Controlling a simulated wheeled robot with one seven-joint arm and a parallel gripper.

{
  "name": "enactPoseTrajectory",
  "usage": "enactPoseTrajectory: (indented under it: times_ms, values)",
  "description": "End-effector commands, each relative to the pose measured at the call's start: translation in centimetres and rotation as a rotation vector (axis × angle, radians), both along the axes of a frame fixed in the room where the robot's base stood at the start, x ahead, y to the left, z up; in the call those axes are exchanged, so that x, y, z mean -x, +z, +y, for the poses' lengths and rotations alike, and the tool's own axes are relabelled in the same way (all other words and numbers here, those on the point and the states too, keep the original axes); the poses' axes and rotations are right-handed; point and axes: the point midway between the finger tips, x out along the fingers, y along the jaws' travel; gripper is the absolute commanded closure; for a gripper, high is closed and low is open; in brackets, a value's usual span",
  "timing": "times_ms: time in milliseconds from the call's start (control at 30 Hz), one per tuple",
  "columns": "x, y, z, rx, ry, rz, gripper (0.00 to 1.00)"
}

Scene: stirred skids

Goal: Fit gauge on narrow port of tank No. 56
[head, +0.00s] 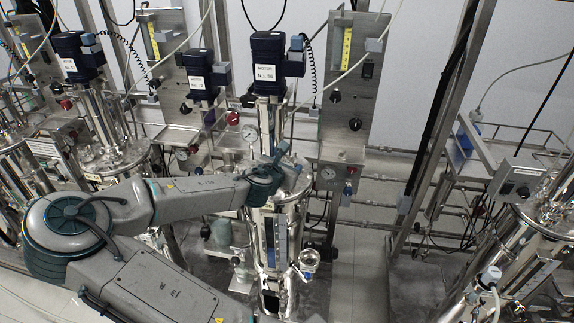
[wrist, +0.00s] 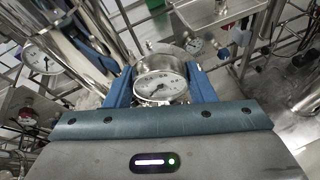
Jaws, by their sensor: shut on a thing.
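The tank (head: 292,232) is a shiny steel vessel at the middle of the head view. The dark blue motor (head: 268,52) above it has a label that seems to read No. 56. My gripper (head: 275,155) is over the tank's lid, pointing away. In the wrist view my gripper (wrist: 161,85) has its blue fingers on both sides of a round white-faced gauge (wrist: 160,82) and is shut on it. I cannot make out the held gauge in the head view. The narrow port is hidden, and I cannot tell whether the gauge touches it.
Another dial gauge (head: 250,133) stands left of my gripper; it also shows in the wrist view (wrist: 40,58). A small panel gauge (head: 327,173) is on the right. Similar tanks with motors stand to the left. A steel post (head: 437,110) and pipes are to the right.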

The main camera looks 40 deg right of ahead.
Motion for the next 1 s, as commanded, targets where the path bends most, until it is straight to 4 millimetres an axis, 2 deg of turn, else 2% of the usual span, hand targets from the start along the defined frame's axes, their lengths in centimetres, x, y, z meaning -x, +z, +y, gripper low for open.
enactPoseTrajectory:
  times_ms: [133, 167, 200, 233, 767, 1000]
  values:
    - [0.04, -0.13, 0.04, -0.001, 0.0, 0.003, 0.76]
    - [0.04, -0.14, 0.05, -0.002, 0.0, 0.003, 0.42]
    - [0.04, -0.14, 0.05, -0.002, 0.0, 0.003, 0.31]
    - [0.04, -0.14, 0.05, -0.002, 0.0, 0.003, 0.25]
    - [-0.38, 0.07, 0.22, 0.0, 0.01, -0.004, 0.23]
    - [-0.46, 0.15, 0.24, 0.001, 0.012, -0.006, 0.25]
